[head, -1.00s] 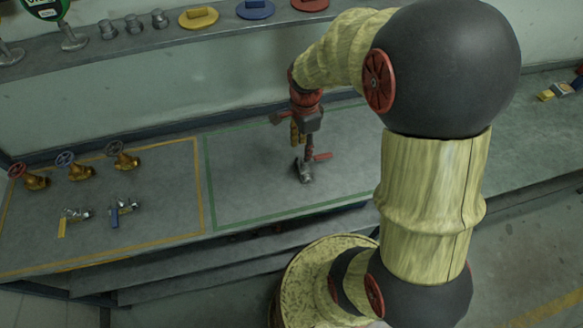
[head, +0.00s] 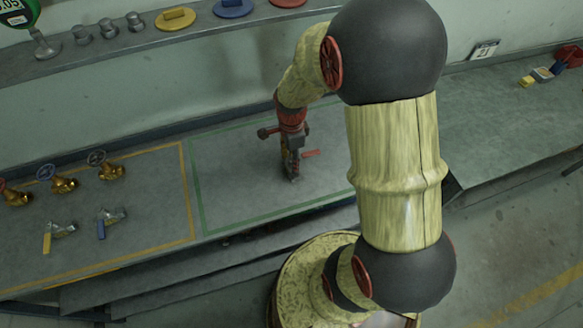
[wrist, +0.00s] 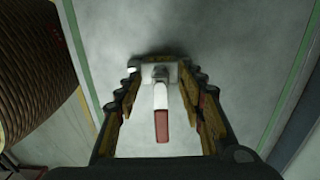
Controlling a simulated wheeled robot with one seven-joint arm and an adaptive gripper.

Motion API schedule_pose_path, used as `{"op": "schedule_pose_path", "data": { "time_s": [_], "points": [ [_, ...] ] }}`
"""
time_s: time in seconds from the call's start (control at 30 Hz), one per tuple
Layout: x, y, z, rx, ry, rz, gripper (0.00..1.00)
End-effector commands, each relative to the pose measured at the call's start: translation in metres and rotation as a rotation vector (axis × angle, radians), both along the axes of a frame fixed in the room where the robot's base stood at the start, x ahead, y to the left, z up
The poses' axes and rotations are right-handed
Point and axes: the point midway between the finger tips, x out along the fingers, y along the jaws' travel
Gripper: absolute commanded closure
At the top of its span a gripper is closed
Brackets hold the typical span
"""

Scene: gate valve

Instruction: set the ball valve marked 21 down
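The ball valve (head: 291,172) has a grey metal body and a red lever handle that points right in the head view. It is upright at or just over the bench inside the green outline (head: 198,194); I cannot tell if it touches the bench. No number on it is readable. My gripper (head: 290,158) points down at it. In the wrist view, the fingertips of my gripper (wrist: 162,72) close on the valve's body from both sides. The red handle (wrist: 161,126) lies between the fingers, pointing toward the palm. The fingers hide part of the body.
Left of the green outline, a yellow outline (head: 186,190) holds several brass gate valves (head: 62,182) and two more ball valves, yellow-handled (head: 58,233) and blue-handled (head: 108,222). A back shelf (head: 152,36) carries discs and fittings. The bench around the held valve is clear.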

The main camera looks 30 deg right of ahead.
Motion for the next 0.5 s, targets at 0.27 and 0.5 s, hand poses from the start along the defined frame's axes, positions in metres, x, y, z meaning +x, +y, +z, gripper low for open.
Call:
{"op": "schedule_pose_path", "data": {
  "time_s": [0.27, 0.5],
  "points": [
    [0.0002, -0.0001, 0.0007, 0.0, 0.0, 0.0, 0.67],
    [0.0001, 0.0, 0.0008, 0.0, 0.0, 0.0, 0.81]
  ]
}}
